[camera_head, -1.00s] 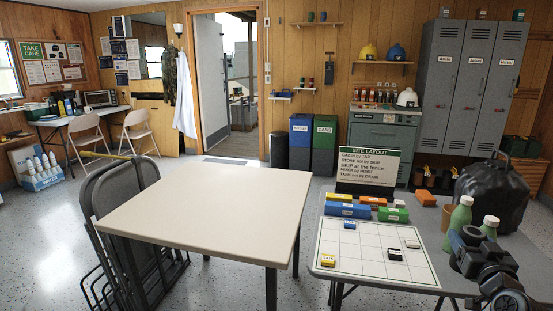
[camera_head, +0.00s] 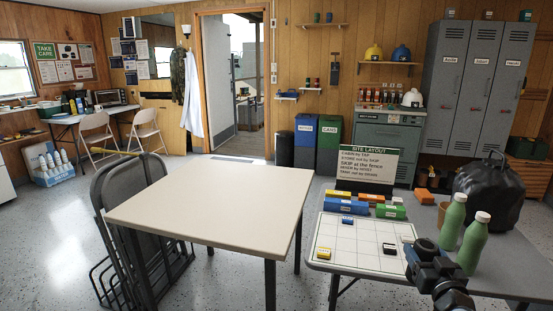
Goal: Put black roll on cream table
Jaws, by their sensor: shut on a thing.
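The cream table (camera_head: 205,205) stands in the middle, its top bare. My gripper (camera_head: 427,256) is at the lower right, over the front part of the grey table and to the right of the cream table. It is shut on a dark thing at its tip, which looks like the black roll. The roll's outline blends with my dark gripper, so its exact edges cannot be told. No other black roll shows clearly.
The grey table (camera_head: 490,284) holds a white grid board (camera_head: 340,243) with small blocks, two green bottles (camera_head: 466,240), a black bag (camera_head: 489,190) and a layout sign (camera_head: 364,165). Folded dark chairs (camera_head: 125,220) lean at the cream table's left. A floor gap separates the tables.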

